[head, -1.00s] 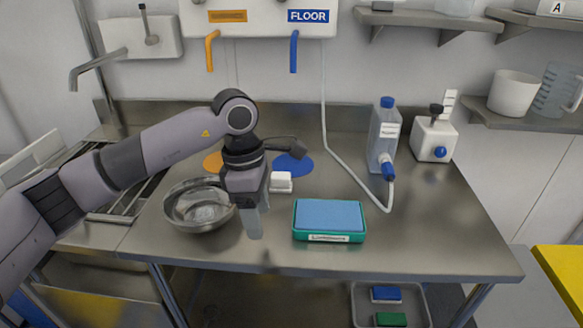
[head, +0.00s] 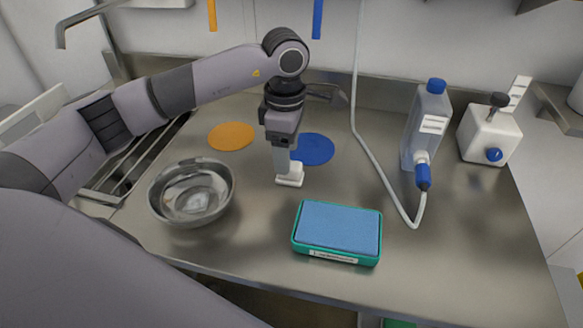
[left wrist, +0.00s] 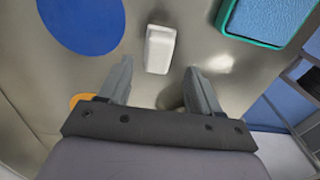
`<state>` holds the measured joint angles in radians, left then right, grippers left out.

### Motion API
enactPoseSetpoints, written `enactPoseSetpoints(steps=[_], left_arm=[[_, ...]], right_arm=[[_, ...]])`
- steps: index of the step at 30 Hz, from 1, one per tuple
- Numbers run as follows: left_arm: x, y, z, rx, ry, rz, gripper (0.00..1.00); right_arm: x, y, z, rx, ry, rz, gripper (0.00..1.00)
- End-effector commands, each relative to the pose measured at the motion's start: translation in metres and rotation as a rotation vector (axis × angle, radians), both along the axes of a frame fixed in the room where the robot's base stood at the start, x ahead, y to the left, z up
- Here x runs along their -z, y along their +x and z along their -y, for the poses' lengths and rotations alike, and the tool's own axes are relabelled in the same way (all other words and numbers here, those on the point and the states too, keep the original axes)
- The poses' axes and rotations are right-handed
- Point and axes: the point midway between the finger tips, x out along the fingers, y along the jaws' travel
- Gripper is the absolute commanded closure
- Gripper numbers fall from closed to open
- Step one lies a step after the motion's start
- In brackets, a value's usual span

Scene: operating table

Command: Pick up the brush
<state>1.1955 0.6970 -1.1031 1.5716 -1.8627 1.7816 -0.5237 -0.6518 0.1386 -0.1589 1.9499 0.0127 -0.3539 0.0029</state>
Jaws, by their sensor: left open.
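The brush appears to be the small white block (head: 290,180) lying on the steel table, right of the metal bowl and in front of the blue disc. It also shows in the left wrist view as a white block (left wrist: 160,48) at the top middle. My left gripper (head: 283,160) points down at the brush and covers part of it in the head view. In the left wrist view the left gripper (left wrist: 160,72) is open and empty. The brush lies just beyond its fingertips, roughly centred between them. My right gripper is not in view.
A metal bowl (head: 192,192) stands left of the brush. A teal tray with a blue pad (head: 338,228) lies in front to the right. An orange disc (head: 231,136) and a blue disc (head: 314,149) lie behind. A bottle (head: 427,125) with a hose and a white container (head: 489,135) stand right.

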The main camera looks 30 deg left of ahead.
Motion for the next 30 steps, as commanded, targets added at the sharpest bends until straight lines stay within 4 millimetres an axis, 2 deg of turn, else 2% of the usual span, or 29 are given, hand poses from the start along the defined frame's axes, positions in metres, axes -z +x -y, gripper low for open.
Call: enactPoseSetpoints(steps=[8, 17, 22, 30], left_arm=[[0.039, 0.003, 0.005, 0.002, -0.001, -0.004, 0.36], [0.044, 0.003, 0.005, 0.002, -0.001, -0.001, 0.36], [0.044, 0.003, 0.005, 0.002, -0.001, -0.001, 0.92], [0.043, 0.003, 0.005, 0.002, -0.001, -0.001, 0.92]], right_arm=[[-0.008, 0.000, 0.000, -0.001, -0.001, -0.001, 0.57], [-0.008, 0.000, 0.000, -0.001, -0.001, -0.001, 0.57], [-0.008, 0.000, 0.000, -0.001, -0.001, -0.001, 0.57], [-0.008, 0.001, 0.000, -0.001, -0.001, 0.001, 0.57]])
